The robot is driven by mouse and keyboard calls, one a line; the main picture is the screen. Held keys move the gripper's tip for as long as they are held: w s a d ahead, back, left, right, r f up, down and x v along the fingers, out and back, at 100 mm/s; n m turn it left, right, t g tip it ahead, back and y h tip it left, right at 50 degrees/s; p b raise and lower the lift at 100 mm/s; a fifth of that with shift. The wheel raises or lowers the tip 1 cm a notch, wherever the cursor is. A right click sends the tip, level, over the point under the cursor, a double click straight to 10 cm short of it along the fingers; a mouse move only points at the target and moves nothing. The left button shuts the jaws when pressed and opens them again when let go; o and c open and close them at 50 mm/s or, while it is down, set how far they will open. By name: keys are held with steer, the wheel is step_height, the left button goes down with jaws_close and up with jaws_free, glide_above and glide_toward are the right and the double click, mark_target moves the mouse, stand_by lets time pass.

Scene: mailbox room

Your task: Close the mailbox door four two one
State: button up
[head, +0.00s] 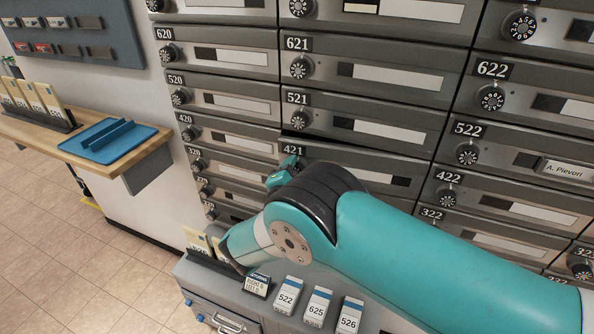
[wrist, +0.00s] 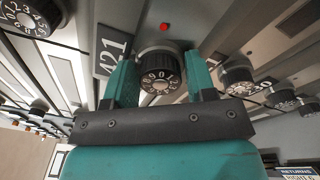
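The door of mailbox 421 (head: 366,174) is in the middle of the head view, partly hidden behind my arm. A dark line runs along its top edge; I cannot tell if it stands slightly ajar. Its number plate (wrist: 112,50) shows in the wrist view, left of a round black dial (wrist: 160,72) with white numbers. My gripper (wrist: 160,75) has one teal finger on each side of this dial, and both fingers appear to touch it. In the head view my gripper (head: 283,174) is at the left end of the door, and the dial is hidden.
Door 521 (head: 390,130) is directly above, and door 422 (head: 510,204) is to the right, both with dials. Several numbered envelopes (head: 318,306) lie on the grey ledge below. A wooden shelf with a blue tray (head: 115,140) is at the left. A red light (wrist: 164,27) shows above the dial.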

mark_target(299, 162)
steer(key=c, duration=0.6)
steer(key=shift+o, duration=0.2)
steer(key=b+x, duration=0.3)
steer(key=shift+w+f, duration=0.2)
steer(key=shift+w+r, duration=0.1)
steer(key=shift+r, duration=0.3)
steer(key=o, duration=1.3)
steer(key=shift+d, duration=0.1)
steer(key=shift+f, duration=0.25)
